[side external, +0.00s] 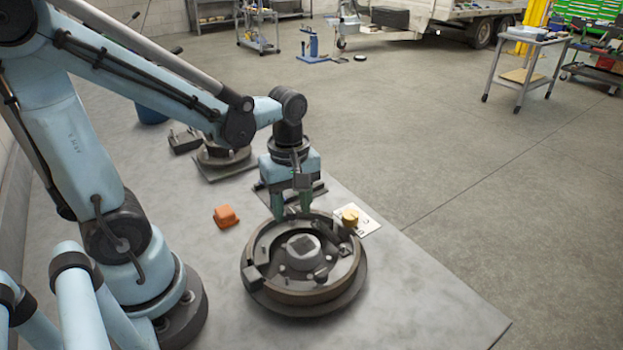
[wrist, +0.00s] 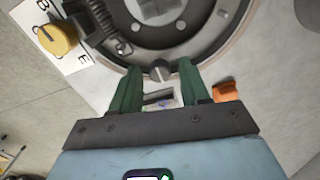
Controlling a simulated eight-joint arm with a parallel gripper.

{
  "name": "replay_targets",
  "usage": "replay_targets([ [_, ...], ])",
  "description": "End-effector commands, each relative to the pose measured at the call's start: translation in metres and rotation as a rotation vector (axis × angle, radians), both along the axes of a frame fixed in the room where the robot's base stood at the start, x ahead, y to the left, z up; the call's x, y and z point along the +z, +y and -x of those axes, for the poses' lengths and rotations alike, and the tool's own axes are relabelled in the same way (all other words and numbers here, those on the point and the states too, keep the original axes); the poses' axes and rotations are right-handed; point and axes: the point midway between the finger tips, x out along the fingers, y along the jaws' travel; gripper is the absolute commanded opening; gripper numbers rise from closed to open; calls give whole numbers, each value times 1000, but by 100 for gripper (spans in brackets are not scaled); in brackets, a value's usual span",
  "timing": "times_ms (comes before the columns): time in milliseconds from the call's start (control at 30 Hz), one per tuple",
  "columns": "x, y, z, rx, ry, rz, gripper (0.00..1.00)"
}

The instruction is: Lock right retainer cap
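A round, dark metal drum assembly (side external: 262,285) sits on the grey table, with a raised hub (side external: 303,246) in its middle. My gripper (side external: 291,213) points down over the drum's far rim. In the wrist view its two green fingers (wrist: 159,70) stand apart. A small round grey cap (wrist: 160,74) with a raised bar lies between the fingertips at the drum's edge; I see a gap on each side of it. I cannot tell for sure that this is the right retainer cap. In the side view I cannot make out this cap by the fingers.
A yellow knob (side external: 350,216) stands on a white lettered card (side external: 369,222) right of the drum. An orange block (side external: 227,215) lies to the left. Dark parts (side external: 222,155) stand behind on the table. The table's front right is clear.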

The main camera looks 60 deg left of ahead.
Motion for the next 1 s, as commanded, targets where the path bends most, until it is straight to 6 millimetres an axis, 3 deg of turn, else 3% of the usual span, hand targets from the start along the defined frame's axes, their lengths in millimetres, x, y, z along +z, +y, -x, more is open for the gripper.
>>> replay_targets([
  [33,0,0,0,0,0,0,37],
  [300,0,0,0,0,0,0,0],
  [667,0,0,0,-59,1,0,0],
  [1000,0,0,0,-307,1,0,0],
])
